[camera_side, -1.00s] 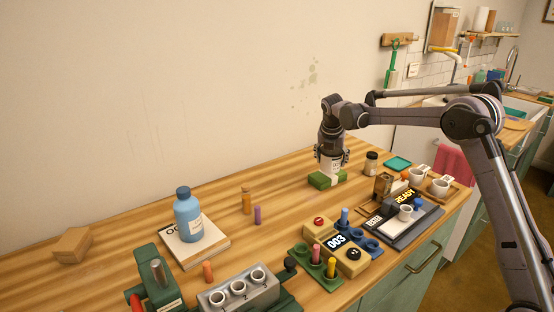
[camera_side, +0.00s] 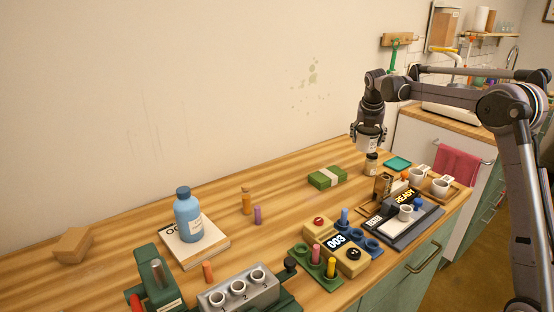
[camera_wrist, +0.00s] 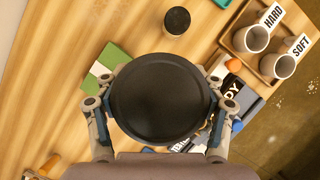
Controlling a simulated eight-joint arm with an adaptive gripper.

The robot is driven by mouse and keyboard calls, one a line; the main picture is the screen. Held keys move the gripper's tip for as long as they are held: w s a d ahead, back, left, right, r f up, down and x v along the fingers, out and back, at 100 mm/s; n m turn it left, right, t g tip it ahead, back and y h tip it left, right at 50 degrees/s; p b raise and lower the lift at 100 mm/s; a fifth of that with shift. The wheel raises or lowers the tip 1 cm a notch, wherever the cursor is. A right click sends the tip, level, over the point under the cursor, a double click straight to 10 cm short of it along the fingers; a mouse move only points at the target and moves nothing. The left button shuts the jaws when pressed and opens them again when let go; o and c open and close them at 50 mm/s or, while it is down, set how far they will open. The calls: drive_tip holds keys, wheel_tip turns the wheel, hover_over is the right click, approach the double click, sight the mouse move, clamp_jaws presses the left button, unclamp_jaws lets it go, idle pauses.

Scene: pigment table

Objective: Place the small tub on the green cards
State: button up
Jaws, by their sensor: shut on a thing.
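My gripper (camera_side: 368,133) is shut on a white tub (camera_side: 367,144) with a label. In the wrist view its round black lid (camera_wrist: 160,98) fills the space between the fingers. The tub is upright and above the table in the side view. The green cards (camera_side: 318,180), a stack with a white band, lie flat on the table to the left of the tub, with nothing on top. They also show in the wrist view (camera_wrist: 118,60), partly covered by the tub and left finger.
A dark-lidded jar (camera_side: 370,167) stands just below the held tub in the side view.

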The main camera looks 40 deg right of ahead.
hover_over(330, 170)
drive_tip(key=a, duration=0.1)
drive_tip(key=f, duration=0.7)
drive_tip(key=shift+s+a, duration=0.2)
drive_tip(key=shift+s, duration=0.1)
drive_tip(key=shift+f, duration=1.85)
drive_tip(key=shift+f, duration=0.2)
drive_tip(key=o, duration=1.5)
